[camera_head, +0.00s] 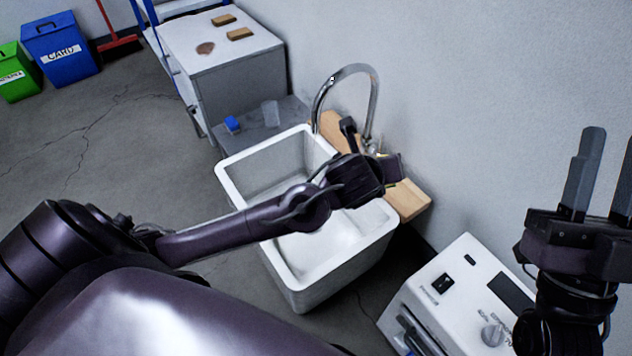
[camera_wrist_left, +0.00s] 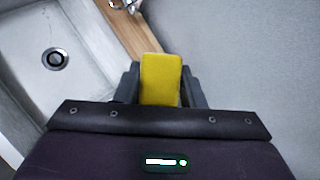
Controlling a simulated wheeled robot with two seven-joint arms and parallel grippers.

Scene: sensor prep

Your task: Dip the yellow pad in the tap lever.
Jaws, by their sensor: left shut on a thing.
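The yellow pad (camera_wrist_left: 161,80) is upright between the fingers of my left gripper (camera_wrist_left: 160,85) in the left wrist view. In the head view my left gripper (camera_head: 388,168) is over the back right rim of the sink and hides nearly all of the pad. The metal tap (camera_head: 345,72) arches up behind the sink. Its lever is not clear, partly hidden behind my left gripper; a metal tap part (camera_wrist_left: 127,5) shows at the top of the left wrist view, apart from the pad. My right gripper (camera_head: 602,180) is open and empty at the right.
The white sink (camera_head: 228,180) stands against the wall, with a wooden board (camera_head: 408,200) behind it. A white machine (camera_head: 450,285) with a knob is at the lower right. A grey cabinet (camera_head: 190,50) bears small wooden blocks. A blue item (camera_head: 232,124) and a clear cup (camera_head: 271,113) sit beyond the sink.

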